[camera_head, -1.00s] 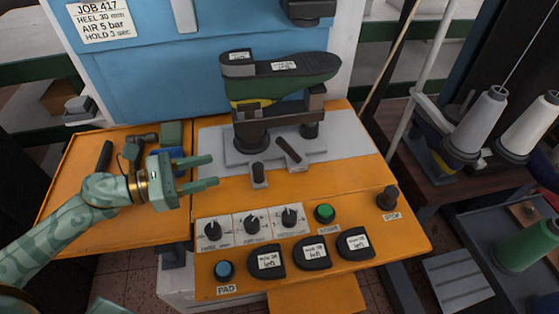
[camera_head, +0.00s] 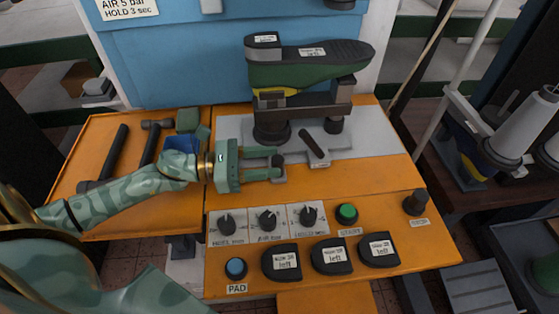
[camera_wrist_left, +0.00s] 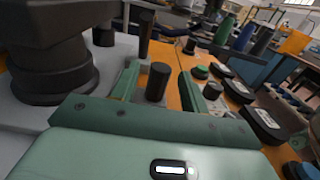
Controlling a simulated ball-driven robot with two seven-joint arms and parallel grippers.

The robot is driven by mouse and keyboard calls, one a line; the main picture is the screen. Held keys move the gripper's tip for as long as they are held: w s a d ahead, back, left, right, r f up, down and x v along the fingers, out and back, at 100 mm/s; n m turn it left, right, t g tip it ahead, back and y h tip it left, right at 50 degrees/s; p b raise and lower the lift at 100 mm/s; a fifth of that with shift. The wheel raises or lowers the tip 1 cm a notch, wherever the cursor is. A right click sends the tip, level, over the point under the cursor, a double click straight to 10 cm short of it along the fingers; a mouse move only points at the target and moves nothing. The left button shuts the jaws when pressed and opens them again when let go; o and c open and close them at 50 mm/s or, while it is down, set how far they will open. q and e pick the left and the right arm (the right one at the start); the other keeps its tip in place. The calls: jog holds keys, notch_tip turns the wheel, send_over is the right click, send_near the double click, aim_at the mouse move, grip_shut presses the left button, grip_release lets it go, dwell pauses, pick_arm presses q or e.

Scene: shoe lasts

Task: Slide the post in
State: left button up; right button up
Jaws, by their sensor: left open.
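A short dark upright cylinder, seemingly the post handle (camera_head: 278,160), stands on a small grey block at the front of the machine's grey plate (camera_head: 375,135). My left gripper (camera_head: 277,163) is open around it, one finger on the far side and one on the near side. In the left wrist view the dark cylinder (camera_wrist_left: 158,82) stands between the two green fingers, with gaps visible on both sides. A green shoe last (camera_head: 310,72) with a dark sole facing up sits on the dark support (camera_head: 305,105) behind. My right gripper is not in view.
A tilted dark lever (camera_head: 312,144) stands just right of the handle. The front panel has dials (camera_head: 268,219), a green button (camera_head: 347,213), a blue button (camera_head: 235,268) and several labelled dark pads (camera_head: 330,256). Tools, including a hammer (camera_head: 150,143), lie left.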

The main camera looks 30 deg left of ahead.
aim_at(281, 159)
pick_arm(q)
jog(key=shift+x, duration=1.4)
grip_shut()
jog(key=shift+w+d, duration=0.2)
jog(key=shift+d, duration=0.1)
jog(key=x, duration=1.3)
jog(key=shift+w+b, duration=0.1)
jog(key=shift+b, duration=0.3)
jog(key=shift+r, duration=0.1)
